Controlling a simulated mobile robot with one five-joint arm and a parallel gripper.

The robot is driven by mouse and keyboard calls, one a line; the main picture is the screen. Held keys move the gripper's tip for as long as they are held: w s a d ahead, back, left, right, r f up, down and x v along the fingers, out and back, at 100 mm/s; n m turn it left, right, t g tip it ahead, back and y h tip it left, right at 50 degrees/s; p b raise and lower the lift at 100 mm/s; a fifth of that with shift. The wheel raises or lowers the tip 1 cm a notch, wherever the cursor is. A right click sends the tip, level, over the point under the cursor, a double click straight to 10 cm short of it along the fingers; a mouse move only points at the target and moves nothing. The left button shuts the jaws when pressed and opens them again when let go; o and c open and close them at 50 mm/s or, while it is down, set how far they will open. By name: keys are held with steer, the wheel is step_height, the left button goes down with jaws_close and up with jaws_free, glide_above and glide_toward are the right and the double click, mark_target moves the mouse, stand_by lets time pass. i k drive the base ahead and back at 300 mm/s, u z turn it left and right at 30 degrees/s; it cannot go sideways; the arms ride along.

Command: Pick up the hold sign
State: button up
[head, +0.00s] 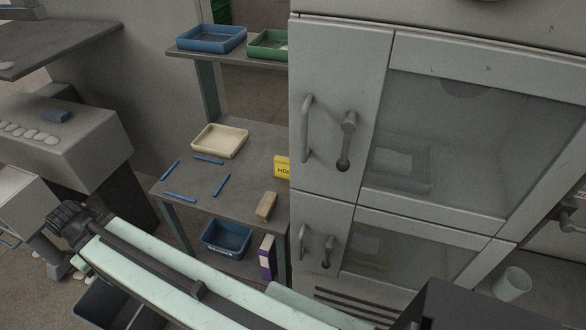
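The hold sign (282,168) is a small yellow block with dark letters, of which "HOL" can be read. It stands at the right end of the grey shelf top, in the middle of the head view. Its right part is hidden behind the edge of the grey cabinet. I see no gripper fingers in this view, and nothing touches the sign.
The shelf (203,185) also holds a cream tray (220,141), several blue sticks and a tan block (266,206). A blue bin (227,237) and a purple-white box (266,258) are below. The tall cabinet (335,95) blocks the right side. A mint beam (170,275) crosses the foreground.

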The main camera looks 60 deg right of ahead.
mark_target(281, 164)
steer(key=u, duration=0.1)
steer(key=i, duration=0.9)
steer(key=z, duration=0.1)
